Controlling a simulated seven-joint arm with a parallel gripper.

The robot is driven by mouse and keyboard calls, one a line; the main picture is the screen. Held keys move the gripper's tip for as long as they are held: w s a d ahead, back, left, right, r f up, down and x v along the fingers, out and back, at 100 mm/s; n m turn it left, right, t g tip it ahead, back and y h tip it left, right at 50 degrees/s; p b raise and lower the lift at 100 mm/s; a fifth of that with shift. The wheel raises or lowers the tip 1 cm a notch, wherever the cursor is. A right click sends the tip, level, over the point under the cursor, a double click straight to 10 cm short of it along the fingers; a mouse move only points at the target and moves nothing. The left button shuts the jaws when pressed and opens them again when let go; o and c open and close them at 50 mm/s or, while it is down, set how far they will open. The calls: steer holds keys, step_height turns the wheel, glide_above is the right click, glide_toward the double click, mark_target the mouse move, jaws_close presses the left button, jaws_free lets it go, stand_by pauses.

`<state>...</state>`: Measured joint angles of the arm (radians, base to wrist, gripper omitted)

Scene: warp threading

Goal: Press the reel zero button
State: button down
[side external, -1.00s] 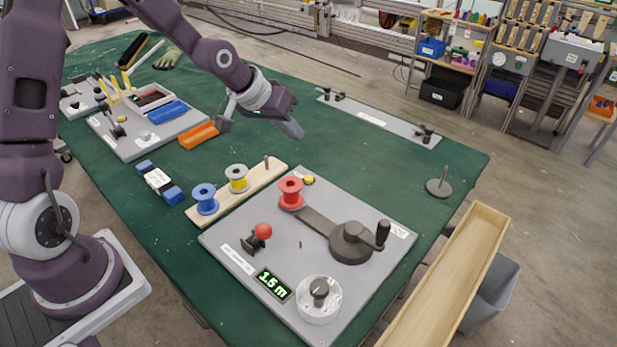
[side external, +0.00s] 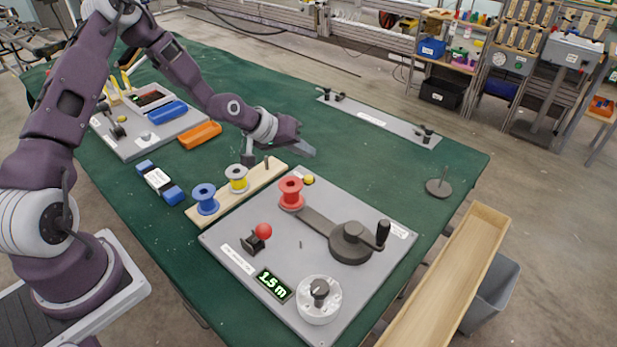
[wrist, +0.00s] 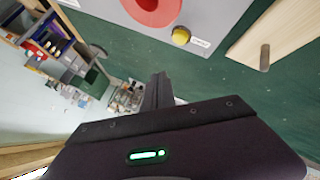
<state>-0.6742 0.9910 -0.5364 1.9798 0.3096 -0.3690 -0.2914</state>
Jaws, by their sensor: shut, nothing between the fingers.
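The small round yellow button (side external: 308,179) sits at the back edge of the grey winding panel (side external: 237,240), beside the red spool (side external: 290,193). In the wrist view the button (wrist: 181,36) is near the top, next to a small white label whose text I cannot read. My gripper (side external: 308,151) is shut and empty, above the table behind the button and apart from it. Its dark fingers (wrist: 159,88) also show in the wrist view, below and left of the button. The panel's display (side external: 273,286) reads 1.5 m.
A crank (side external: 351,242), a red-knobbed lever (side external: 259,237) and a silver dial (side external: 318,299) stand on the panel. A wooden rack (side external: 223,211) with blue and yellow spools lies left of it.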

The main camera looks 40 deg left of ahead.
mark_target(305, 179)
steer(key=shift+f, duration=2.55)
steer(key=shift+f, duration=0.1)
steer(key=shift+f, duration=0.3)
steer(key=shift+f, duration=0.5)
stand_by(0.6)
steer(key=shift+r, duration=0.9)
steer(key=shift+r, duration=2.5)
